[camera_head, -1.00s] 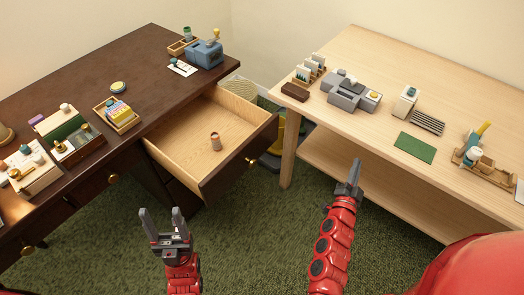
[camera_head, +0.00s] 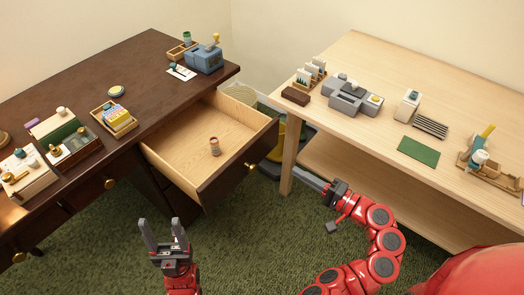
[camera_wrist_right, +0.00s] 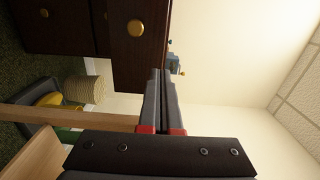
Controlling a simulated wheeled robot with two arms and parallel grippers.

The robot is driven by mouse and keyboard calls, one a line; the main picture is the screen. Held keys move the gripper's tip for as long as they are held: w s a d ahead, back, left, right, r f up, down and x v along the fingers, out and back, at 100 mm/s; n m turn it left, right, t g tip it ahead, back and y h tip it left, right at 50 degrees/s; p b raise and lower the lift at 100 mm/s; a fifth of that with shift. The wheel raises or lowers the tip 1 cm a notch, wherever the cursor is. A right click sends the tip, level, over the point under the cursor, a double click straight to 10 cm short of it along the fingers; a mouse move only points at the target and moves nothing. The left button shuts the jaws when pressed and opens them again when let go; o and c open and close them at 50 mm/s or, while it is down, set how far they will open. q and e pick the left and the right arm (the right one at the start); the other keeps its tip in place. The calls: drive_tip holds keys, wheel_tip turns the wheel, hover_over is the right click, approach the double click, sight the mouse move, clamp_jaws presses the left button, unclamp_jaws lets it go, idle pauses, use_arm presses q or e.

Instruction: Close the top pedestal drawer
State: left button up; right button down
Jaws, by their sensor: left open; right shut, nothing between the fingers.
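The top pedestal drawer (camera_head: 238,161) of the dark desk stands pulled out, with a small brown cylinder (camera_head: 214,146) inside it. Its front carries a round brass knob (camera_head: 252,165). My right gripper (camera_head: 300,174) is shut and empty, to the right of the drawer front and apart from it, by the light table's leg. In the right wrist view my shut fingers (camera_wrist_right: 160,100) point toward the dark drawer front (camera_wrist_right: 140,60) with its brass knob (camera_wrist_right: 136,28). My left gripper (camera_head: 162,236) is open and empty, low in front of the desk, left of the drawer.
The light wood table (camera_head: 370,110) with a lower shelf (camera_head: 360,190) stands at the right, its near leg (camera_head: 288,165) close to my right gripper. A dark bin with yellow items (camera_head: 275,150) sits between desk and table. Green carpet (camera_head: 245,225) is free in front.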

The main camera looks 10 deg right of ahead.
sight(253, 146)
drive_tip(key=x, duration=1.3)
drive_tip(key=shift+w+a+f, duration=0.1)
drive_tip(key=shift+w+a, duration=0.1)
drive_tip(key=shift+w, duration=0.05)
drive_tip(key=shift+a, duration=0.1)
